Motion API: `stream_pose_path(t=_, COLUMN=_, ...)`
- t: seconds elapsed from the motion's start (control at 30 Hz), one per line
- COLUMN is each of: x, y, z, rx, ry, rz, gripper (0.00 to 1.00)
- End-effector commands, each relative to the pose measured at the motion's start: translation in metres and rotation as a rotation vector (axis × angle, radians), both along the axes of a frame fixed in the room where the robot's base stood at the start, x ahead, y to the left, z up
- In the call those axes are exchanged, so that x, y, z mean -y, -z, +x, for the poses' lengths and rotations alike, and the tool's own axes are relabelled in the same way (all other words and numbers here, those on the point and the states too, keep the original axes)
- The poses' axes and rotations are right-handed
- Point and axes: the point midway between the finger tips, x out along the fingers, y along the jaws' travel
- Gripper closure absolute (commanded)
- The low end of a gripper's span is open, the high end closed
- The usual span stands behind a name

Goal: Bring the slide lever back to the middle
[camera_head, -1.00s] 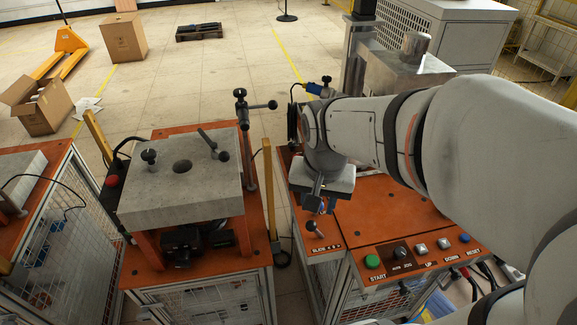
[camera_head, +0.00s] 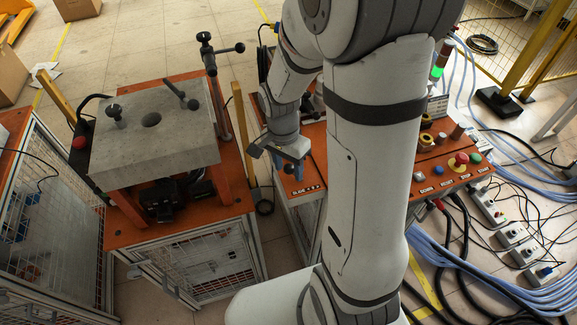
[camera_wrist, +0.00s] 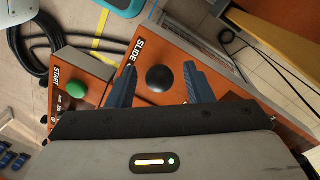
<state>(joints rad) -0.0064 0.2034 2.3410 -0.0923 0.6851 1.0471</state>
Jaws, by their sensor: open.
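The slide lever's round black knob (camera_wrist: 160,78) shows in the wrist view, on the orange panel beside the "SLIDE" label. My gripper (camera_wrist: 159,70) is open, with one blue finger on each side of the knob and a visible gap to both. In the head view my gripper (camera_head: 292,166) is low over the orange slide panel (camera_head: 300,198), near its label. There the lever is hidden behind the gripper. The lever's shaft and slot are hidden, so I cannot tell its position along its travel.
In the wrist view a green START button (camera_wrist: 160,77) is not at the knob but left of it, on a separate orange panel. In the head view a grey block (camera_head: 155,130) on an orange stand is left, with a black-handled clamp (camera_head: 210,60) beside it. My arm covers the centre.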

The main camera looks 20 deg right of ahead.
Motion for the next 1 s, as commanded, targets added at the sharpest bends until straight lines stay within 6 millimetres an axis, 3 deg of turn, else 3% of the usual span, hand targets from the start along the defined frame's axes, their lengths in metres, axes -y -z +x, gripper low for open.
stream_pose_path(t=0.4, x=0.0006, y=0.0104, z=-0.0010, rx=0.001, ry=0.000, rz=0.001, gripper=0.54)
stream_pose_path(t=1.0, x=0.0012, y=0.0101, z=-0.0010, rx=0.001, ry=0.001, rz=0.000, gripper=1.00)
